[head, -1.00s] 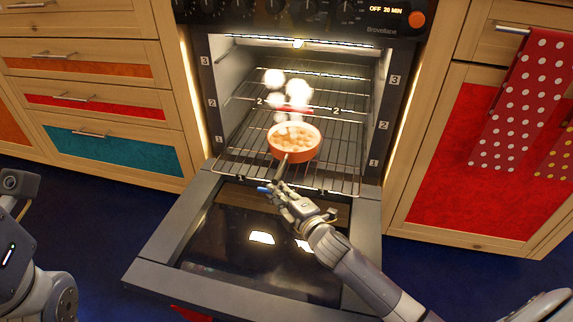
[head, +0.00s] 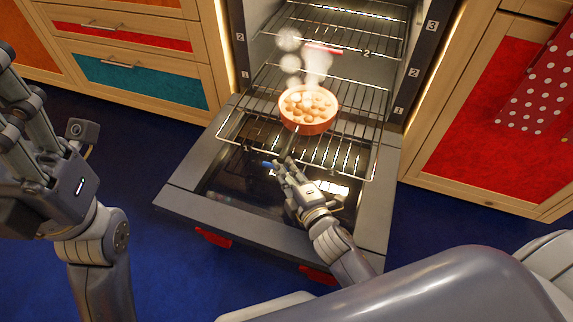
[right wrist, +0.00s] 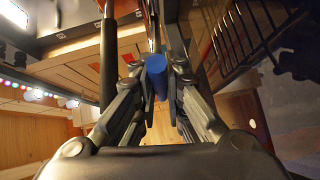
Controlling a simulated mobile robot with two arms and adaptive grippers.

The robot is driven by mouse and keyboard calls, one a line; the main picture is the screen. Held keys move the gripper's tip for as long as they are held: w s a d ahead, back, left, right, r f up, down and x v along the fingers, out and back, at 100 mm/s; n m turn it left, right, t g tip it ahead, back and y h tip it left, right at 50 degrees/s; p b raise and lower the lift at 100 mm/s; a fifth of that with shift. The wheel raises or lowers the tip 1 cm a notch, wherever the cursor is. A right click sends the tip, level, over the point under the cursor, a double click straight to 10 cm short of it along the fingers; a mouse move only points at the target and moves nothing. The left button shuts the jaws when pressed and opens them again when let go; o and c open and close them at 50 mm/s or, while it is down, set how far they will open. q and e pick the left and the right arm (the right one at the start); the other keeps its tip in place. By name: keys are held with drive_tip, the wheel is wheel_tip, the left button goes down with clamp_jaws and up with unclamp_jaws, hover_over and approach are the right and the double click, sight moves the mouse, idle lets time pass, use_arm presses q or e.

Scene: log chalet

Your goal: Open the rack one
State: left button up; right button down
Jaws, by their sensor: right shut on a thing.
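Rack one (head: 345,128), the lowest wire rack, sticks out of the oven over the lowered door (head: 180,200). An orange-red round dish (head: 308,127) of round pieces sits on it, steaming. My right gripper (head: 281,167) is at the rack's front edge, below the dish. It is shut on a slim thing with a blue end (right wrist: 156,75), seen between the fingers in the right wrist view; what this belongs to is unclear. My left gripper (head: 25,85) is raised at the left, open and empty, away from the oven.
A higher rack (head: 345,33) stays inside the oven. Drawers (head: 140,80) stand left of the oven, and a red cabinet door (head: 480,140) with a dotted towel (head: 540,85) at the right. Blue floor (head: 150,255) is clear left of the oven door.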

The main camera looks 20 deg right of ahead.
drive_tip(key=c, duration=1.9)
unclamp_jaws()
drive_tip(key=v, duration=1.2)
drive_tip(key=shift+a, duration=0.1)
